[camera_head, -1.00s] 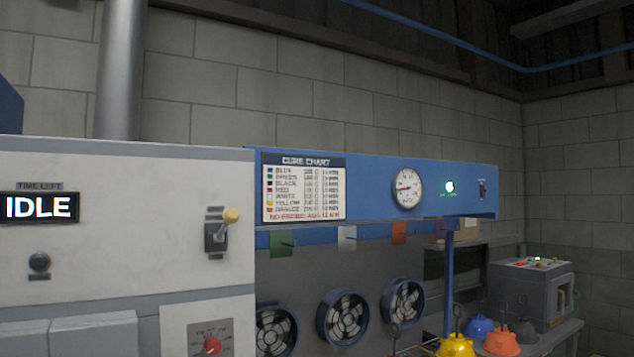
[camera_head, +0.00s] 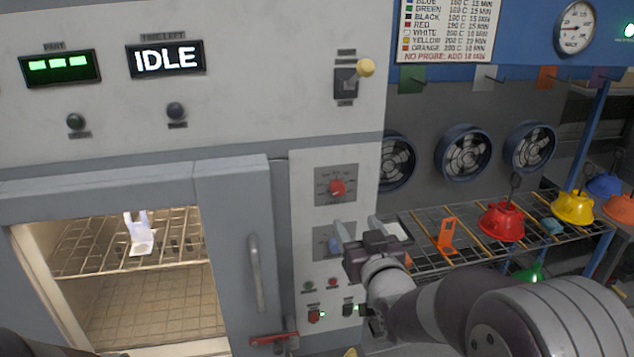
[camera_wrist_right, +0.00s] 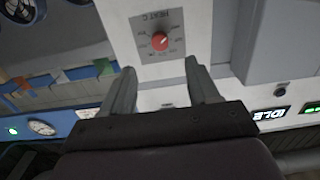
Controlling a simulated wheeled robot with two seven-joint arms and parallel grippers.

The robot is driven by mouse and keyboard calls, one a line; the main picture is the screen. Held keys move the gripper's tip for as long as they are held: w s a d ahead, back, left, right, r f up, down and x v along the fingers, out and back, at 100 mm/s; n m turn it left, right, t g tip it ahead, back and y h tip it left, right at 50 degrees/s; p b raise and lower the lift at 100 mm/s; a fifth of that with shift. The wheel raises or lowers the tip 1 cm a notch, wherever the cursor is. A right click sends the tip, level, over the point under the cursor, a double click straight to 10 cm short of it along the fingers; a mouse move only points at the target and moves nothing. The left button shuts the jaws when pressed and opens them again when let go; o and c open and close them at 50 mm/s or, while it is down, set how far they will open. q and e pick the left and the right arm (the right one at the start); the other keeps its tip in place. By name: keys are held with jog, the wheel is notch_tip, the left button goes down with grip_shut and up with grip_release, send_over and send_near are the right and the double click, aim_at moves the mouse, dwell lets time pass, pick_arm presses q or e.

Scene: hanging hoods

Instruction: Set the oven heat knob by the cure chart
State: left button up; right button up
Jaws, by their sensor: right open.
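The red heat knob (camera_head: 337,187) sits on a grey dial plate on the oven's control panel. In the right wrist view the red knob (camera_wrist_right: 160,41) shows upside down on its plate, which reads "HEAT C", just beyond my fingertips. My right gripper (camera_head: 357,223) is open and empty, below the red knob and in front of a second dial with a blue knob. The cure chart (camera_head: 447,30) hangs at the top right, its top cut off; it lists colours with temperatures and minutes, the figures small and blurred. My left gripper is not in view.
A door handle (camera_head: 255,272) stands left of the panel. Red and green buttons lie below the dials. A rack (camera_head: 425,262) with an orange bracket and coloured hoods extends right.

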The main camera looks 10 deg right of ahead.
aim_at(339, 192)
jog(key=w+p, duration=0.1)
jog(key=w, duration=0.2)
jog(key=w+p, duration=0.2)
jog(key=w, duration=0.2)
jog(key=w+p, duration=0.2)
jog(key=w, duration=0.1)
jog(key=shift+w+a+r, duration=0.1)
jog(key=shift+w+r, duration=0.15)
jog(key=shift+w, duration=0.45)
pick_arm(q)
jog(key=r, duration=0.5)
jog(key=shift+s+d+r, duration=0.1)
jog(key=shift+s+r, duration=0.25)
pick_arm(e)
jog(key=shift+w, duration=0.1)
jog(key=shift+w+f, duration=0.1)
jog(key=c, duration=1)
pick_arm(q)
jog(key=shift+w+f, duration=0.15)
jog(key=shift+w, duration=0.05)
pick_arm(e)
jog(key=shift+c, duration=0.2)
